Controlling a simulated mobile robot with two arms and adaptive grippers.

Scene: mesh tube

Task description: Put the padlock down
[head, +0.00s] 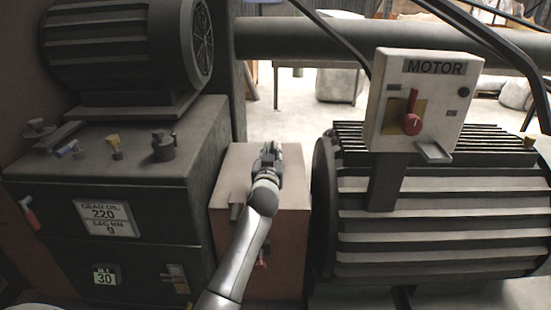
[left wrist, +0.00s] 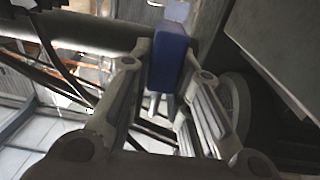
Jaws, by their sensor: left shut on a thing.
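The padlock (left wrist: 168,62) appears in the left wrist view as a blue block with pale metal prongs at its lower end. It sits between the fingers of my left gripper (left wrist: 170,80), which is shut on it. In the head view my left gripper (head: 269,152) is over the top of the pinkish-brown box (head: 235,165), between the dark cabinet and the ribbed motor. The padlock cannot be made out there, as the gripper hides it. My right gripper is in neither view.
The dark cabinet (head: 150,225) at left carries several small fittings on top, such as a dark valve (head: 163,147) and a yellow cap (head: 114,146). The MOTOR switch box (head: 417,105), with a red knob and small ledge (head: 433,153), stands at the ribbed motor (head: 450,225). A thick pipe (head: 300,42) crosses behind.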

